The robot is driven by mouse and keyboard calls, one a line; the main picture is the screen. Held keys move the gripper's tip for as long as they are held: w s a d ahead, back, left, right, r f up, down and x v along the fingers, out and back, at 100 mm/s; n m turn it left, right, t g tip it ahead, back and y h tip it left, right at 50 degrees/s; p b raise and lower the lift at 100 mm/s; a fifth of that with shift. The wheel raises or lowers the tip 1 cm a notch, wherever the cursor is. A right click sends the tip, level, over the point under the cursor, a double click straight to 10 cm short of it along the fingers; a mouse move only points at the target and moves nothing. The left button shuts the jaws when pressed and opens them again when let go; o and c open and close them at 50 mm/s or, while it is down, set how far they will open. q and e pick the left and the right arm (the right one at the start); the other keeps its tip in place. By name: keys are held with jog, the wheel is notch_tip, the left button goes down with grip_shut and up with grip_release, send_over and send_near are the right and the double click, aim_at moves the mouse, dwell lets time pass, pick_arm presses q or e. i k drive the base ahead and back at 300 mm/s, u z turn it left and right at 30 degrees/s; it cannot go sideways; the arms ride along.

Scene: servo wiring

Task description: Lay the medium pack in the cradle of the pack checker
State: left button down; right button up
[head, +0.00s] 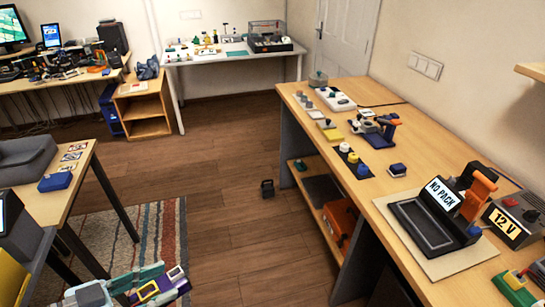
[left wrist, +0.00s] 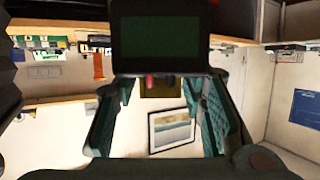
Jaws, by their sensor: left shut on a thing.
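The pack checker (head: 443,193) stands on the right-hand bench, its screen reading NO PACK. Its black cradle (head: 425,226) lies empty in front of the screen, and an orange lever (head: 478,190) stands behind it. My left gripper (head: 160,285) is low at the bottom left of the head view, over the rug and far from the checker. My right gripper is not in view.
A small blue block (head: 397,169) lies behind the checker. A left table (head: 88,160) carries a blue pack (head: 55,182).

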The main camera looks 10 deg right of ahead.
aim_at(424, 226)
jog(key=i, duration=3.3)
jog(key=z, duration=5.75)
